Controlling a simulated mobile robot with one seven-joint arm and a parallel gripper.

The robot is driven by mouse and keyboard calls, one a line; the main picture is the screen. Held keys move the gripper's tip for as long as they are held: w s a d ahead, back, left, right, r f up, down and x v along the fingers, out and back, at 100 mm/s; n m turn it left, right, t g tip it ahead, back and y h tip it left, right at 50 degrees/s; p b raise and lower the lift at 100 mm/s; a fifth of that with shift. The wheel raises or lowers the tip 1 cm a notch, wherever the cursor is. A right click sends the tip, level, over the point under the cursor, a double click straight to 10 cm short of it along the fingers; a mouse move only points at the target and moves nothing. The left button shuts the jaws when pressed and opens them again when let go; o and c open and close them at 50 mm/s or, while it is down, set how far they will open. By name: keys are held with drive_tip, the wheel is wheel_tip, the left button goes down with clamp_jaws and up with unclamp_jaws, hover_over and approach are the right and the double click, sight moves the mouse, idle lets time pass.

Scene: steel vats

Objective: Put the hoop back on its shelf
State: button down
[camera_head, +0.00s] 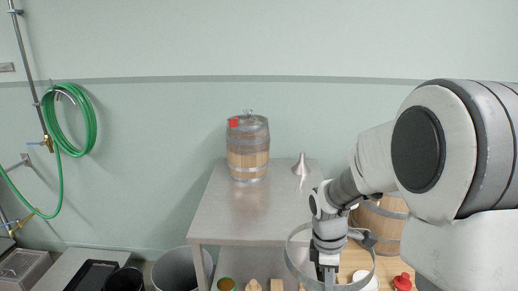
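The hoop is a grey metal ring (292,262) at the bottom of the head view, right of centre. Its lower edge is cut off by the frame. My gripper (327,275) points down across the ring, and its fingertips meet the hoop's lower, near side. It appears shut on that band, though the contact is small and partly hidden. The hoop seems held in the air, overlapping the front right of the steel table (225,215) in the picture. I cannot identify the hoop's shelf.
A small barrel (247,160) and a metal funnel (301,165) stand on the steel table. A larger barrel (385,228) stands behind my wrist. Small items, including a red-topped one (403,282), line the bottom edge. A grey bin (178,270) stands left of the table.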

sight(319, 290)
drive_tip(key=f+m, duration=0.1)
drive_tip(key=m, duration=0.2)
drive_tip(key=w+a+f+m, duration=0.1)
drive_tip(key=f+m, duration=0.1)
drive_tip(key=m, duration=0.1)
drive_tip(key=w+f+m, duration=0.1)
drive_tip(key=f+m, duration=0.1)
drive_tip(key=m, duration=0.2)
drive_tip(key=shift+a+g+y, duration=0.15)
drive_tip(key=shift+g+y, duration=0.25)
drive_tip(key=m, duration=0.1)
drive_tip(key=f+m, duration=0.1)
drive_tip(key=m, duration=0.1)
drive_tip(key=w+f+m, duration=0.1)
drive_tip(key=m, duration=0.1)
drive_tip(key=shift+a+f+y, duration=0.25)
drive_tip(key=shift+a+y, duration=0.05)
drive_tip(key=shift+a, duration=0.15)
